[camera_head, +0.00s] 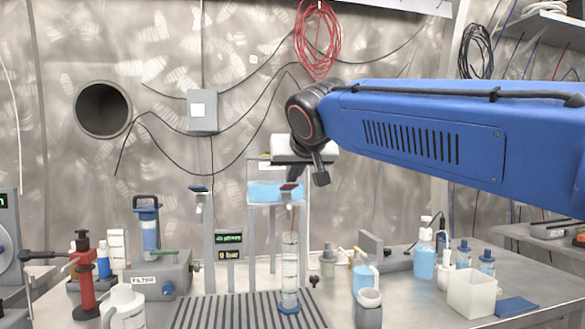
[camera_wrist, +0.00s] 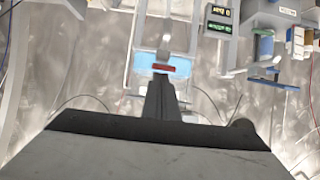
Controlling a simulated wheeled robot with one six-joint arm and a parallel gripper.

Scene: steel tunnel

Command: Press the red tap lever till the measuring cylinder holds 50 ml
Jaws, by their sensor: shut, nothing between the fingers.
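The clear measuring cylinder (camera_head: 290,262) stands upright on its blue foot on the slatted drain grate, below the tap column. Its liquid level cannot be read. The red tap lever (camera_head: 291,186) sits at the top of the column, in front of a tank of light blue liquid (camera_head: 262,192). My gripper (camera_head: 321,178) is shut and empty, close to the lever and slightly right of it in the head view. In the wrist view the shut fingertips (camera_wrist: 162,78) reach right up to the red lever (camera_wrist: 164,68). I cannot tell whether they touch.
A second column with a blue-topped lever (camera_head: 198,189) stands left, beside a green display (camera_head: 229,239). A filter box (camera_head: 158,276) and a red-bodied stand (camera_head: 84,280) are further left.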

